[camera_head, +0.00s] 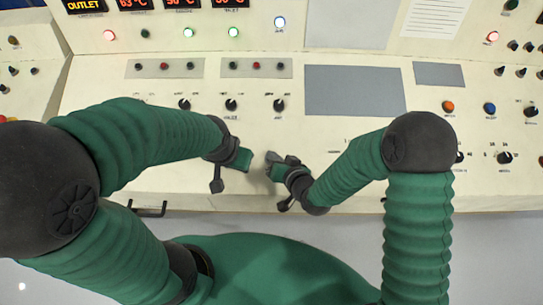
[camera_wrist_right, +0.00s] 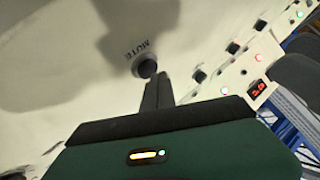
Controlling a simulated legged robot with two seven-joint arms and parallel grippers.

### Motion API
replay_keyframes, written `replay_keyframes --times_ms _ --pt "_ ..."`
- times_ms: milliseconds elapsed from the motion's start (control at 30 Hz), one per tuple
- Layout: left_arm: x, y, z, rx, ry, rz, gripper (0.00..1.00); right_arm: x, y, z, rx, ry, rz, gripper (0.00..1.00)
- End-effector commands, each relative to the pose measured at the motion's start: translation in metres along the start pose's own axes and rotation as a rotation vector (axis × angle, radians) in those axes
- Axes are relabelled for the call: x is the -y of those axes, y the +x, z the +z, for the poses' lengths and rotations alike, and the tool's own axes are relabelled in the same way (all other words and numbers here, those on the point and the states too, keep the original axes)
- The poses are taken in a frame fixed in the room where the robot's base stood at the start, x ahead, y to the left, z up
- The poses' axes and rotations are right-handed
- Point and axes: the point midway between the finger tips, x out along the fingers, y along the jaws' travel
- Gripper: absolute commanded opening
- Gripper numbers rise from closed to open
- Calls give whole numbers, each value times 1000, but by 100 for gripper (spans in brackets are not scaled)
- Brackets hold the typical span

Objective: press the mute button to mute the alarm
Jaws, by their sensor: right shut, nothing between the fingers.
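The mute button (camera_wrist_right: 147,67) is a small dark round knob on the cream panel (camera_wrist_right: 85,85), with the printed word MUTE beside it in the right wrist view. The fingers of my right gripper (camera_wrist_right: 158,80) are shut and empty, with their tips right at the button. They overlap its edge in the picture, and I cannot tell whether they touch it. In the head view my right gripper (camera_head: 272,160) is low over the panel's front part, and I cannot make out the button there. My left gripper (camera_head: 243,160) is just left of it; its fingers are too unclear to read.
Black knobs (camera_head: 231,104) line the panel behind the grippers. Grey blank plates (camera_head: 354,90) sit to the right, with an orange button (camera_head: 448,106) and a blue button (camera_head: 489,108) beyond. Lit indicators and red displays (camera_head: 133,4) are at the back. The two grippers are close together.

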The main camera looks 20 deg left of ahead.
Motion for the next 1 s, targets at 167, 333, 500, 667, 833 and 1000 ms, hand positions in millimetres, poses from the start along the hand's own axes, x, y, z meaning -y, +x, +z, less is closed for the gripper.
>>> replay_keyframes --times_ms 167,333,500,667,833,1000 --pt "0 2 0 0 0 0 36 -1 2 1 0 0 0 0" --pt "0 4 1 0 0 0 36 -2 3 2 0 0 0 0" --pt "0 6 1 0 0 0 36 -3 5 4 0 0 0 0" --pt "0 7 2 0 0 0 36 -4 6 5 1 0 0 0" --pt "0 8 2 0 0 0 36 -5 7 5 1 0 0 0" --pt "0 8 2 0 0 0 36 -5 7 5 1 0 0 0"
